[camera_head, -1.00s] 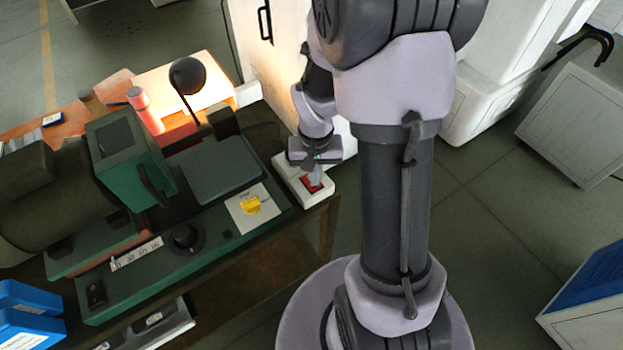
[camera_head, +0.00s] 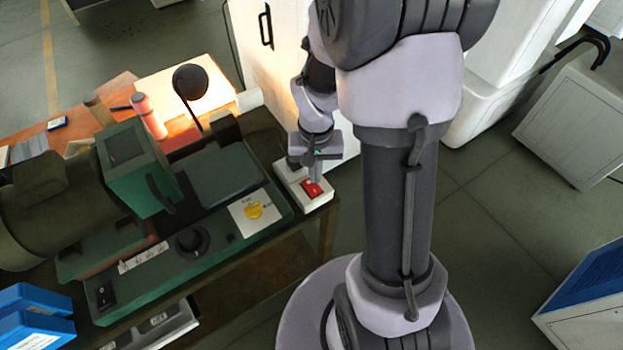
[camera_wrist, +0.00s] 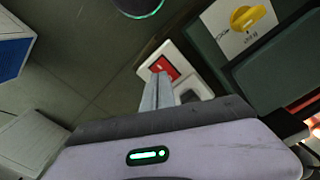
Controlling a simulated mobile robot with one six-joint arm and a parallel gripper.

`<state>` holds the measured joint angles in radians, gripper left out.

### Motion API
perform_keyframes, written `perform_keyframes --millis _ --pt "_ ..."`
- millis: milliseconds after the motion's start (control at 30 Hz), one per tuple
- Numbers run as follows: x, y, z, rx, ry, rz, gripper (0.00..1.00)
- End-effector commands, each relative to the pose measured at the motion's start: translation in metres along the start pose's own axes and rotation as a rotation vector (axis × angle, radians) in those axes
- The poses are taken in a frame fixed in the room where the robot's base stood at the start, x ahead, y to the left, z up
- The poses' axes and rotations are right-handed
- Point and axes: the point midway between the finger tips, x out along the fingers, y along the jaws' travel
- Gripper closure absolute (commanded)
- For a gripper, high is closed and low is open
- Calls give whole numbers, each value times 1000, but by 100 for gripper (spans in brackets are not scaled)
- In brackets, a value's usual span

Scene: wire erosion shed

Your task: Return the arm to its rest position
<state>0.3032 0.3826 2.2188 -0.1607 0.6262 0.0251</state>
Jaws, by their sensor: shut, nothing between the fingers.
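My gripper (camera_head: 316,173) is shut and empty. In the head view it points down just above a white switch box with a red rocker switch (camera_head: 312,189) at the right end of the bench. In the wrist view the closed fingers (camera_wrist: 157,92) reach toward the same red switch (camera_wrist: 166,69). The fingertips overlap the box in the picture, and I cannot tell whether they touch it. My arm is bent, reaching out to the left of its column.
A green machine with a yellow knob (camera_head: 254,211) and a black dial (camera_head: 191,242) fills the bench beside my gripper. A black lamp (camera_head: 190,82) stands behind. A white cabinet (camera_head: 250,45) is close behind my arm. Open floor (camera_head: 500,230) lies to the right.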

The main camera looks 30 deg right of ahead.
Motion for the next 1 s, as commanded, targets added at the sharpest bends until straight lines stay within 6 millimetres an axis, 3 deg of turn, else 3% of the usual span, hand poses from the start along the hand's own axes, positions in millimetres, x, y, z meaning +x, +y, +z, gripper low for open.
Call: perform_keyframes --millis 167,567,667,767,900,1000 --pt "-22 0 0 1 0 0 100" --pt "-21 0 0 1 0 0 100" --pt "-24 -8 3 -4 37 -15 100" --pt "-38 -32 24 -18 134 -71 100" --pt "-51 -61 87 -50 273 -198 100" --pt "-51 -70 129 -78 342 -286 100"
